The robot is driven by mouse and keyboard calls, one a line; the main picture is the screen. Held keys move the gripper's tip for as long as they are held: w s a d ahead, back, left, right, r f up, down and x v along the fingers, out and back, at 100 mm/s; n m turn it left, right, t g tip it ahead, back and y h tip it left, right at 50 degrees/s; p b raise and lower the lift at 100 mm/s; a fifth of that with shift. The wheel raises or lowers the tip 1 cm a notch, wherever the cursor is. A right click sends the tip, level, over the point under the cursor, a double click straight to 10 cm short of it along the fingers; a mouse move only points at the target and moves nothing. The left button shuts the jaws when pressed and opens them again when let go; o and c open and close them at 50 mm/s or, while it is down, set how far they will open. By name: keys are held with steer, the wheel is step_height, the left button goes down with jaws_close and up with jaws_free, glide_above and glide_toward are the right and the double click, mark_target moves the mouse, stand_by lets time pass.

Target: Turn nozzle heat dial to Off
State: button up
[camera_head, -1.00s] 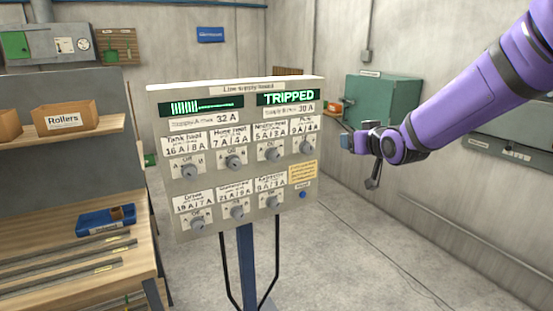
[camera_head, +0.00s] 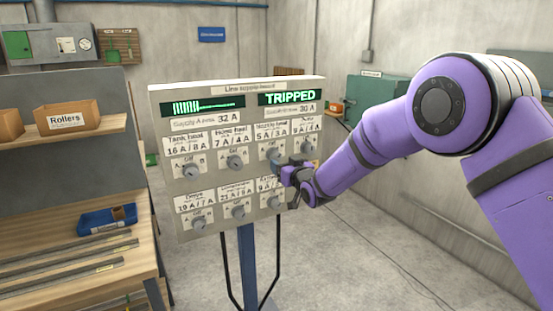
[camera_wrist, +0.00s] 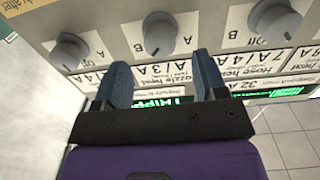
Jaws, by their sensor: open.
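The nozzle heat dial is a round grey knob (camera_head: 273,154), third in the top row of the Line supply board (camera_head: 195,212). In the wrist view, which sees the board upside down, this knob (camera_wrist: 158,32) lies ahead, roughly between the finger directions. My gripper (camera_head: 290,178) is in front of the board's right half, just below and right of the knob, partly hiding the lower right dials. In the wrist view my gripper (camera_wrist: 163,72) is open, with nothing between its blue-grey fingers, and appears apart from the knob.
Neighbouring knobs sit close by: the hose heat dial (camera_wrist: 275,22) and another dial (camera_wrist: 70,50). The right display (camera_head: 290,97) reads TRIPPED. A bench with a blue tray (camera_head: 107,220) stands left. Open floor lies around the board's post (camera_head: 247,265).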

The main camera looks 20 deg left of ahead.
mark_target(278, 158)
steer(key=shift+x, duration=2.95)
steer(key=shift+c, duration=0.4)
steer(key=c, duration=0.8)
steer(key=shift+c, duration=0.2)
steer(key=shift+n, duration=0.4)
steer(key=n, duration=0.4)
steer(key=shift+n, duration=2)
